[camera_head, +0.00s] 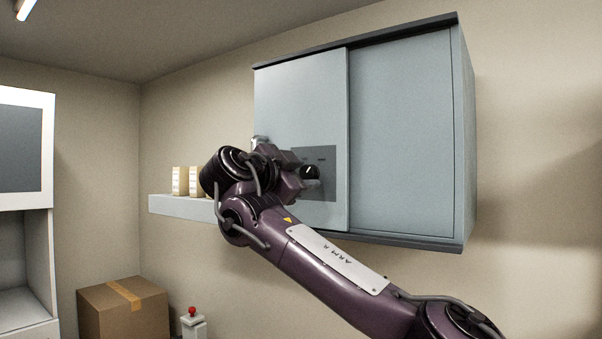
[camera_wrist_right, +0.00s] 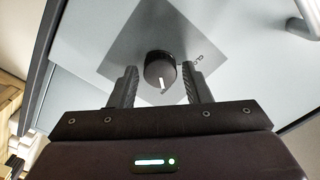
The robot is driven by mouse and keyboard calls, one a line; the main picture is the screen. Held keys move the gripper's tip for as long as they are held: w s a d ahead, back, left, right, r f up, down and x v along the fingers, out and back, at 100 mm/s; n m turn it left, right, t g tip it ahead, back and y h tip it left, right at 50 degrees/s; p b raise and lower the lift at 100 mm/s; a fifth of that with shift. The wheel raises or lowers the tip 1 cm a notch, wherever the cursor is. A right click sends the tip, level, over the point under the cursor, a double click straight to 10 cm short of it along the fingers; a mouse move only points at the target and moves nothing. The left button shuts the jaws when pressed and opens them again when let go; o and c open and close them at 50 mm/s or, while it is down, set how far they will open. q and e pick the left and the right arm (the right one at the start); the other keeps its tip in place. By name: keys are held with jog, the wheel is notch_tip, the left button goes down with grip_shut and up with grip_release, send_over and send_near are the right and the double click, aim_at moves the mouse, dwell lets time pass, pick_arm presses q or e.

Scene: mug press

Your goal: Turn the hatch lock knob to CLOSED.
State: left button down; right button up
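The hatch lock knob (camera_head: 312,172) is a round black dial with a white pointer line, mounted on a dark grey plate (camera_head: 327,189) on the left panel of the wall cabinet. In the right wrist view the knob (camera_wrist_right: 160,68) sits between the two fingers of my right gripper (camera_wrist_right: 160,84), with a gap visible on each side. The right gripper is open around or just short of the knob; the exact depth is hard to tell. Its pointer line faces down in that view. Plate lettering is partly visible but too small to read surely. My left gripper is out of view.
The grey-blue cabinet (camera_head: 403,145) hangs on the wall. A light handle (camera_head: 259,141) is behind my arm. Several small boxes (camera_head: 180,181) stand on a shelf (camera_head: 178,205) at left. A cardboard box (camera_head: 124,312) and a red-button post (camera_head: 193,323) stand below.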

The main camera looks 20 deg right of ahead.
jog(key=c, duration=0.7)
jog(key=shift+f+n+b, duration=0.15)
jog(key=shift+n+b, duration=1.05)
jog(key=shift+b, duration=0.05)
jog(key=n+b, duration=0.1)
jog(key=n, duration=0.1)
jog(key=shift+n, duration=0.3)
jog(key=n+b, duration=0.1)
jog(key=n, duration=0.1)
jog(key=shift+n, duration=0.4)
jog(key=n, duration=0.2)
jog(key=shift+r+n+b, duration=0.2)
jog(key=shift+n+b, duration=0.1)
jog(key=shift+b, duration=0.1)
jog(key=n, duration=0.5)
jog(key=shift+r, duration=0.1)
jog(key=shift+n, duration=0.4)
jog(key=o, duration=1)
jog(key=shift+a, duration=0.1)
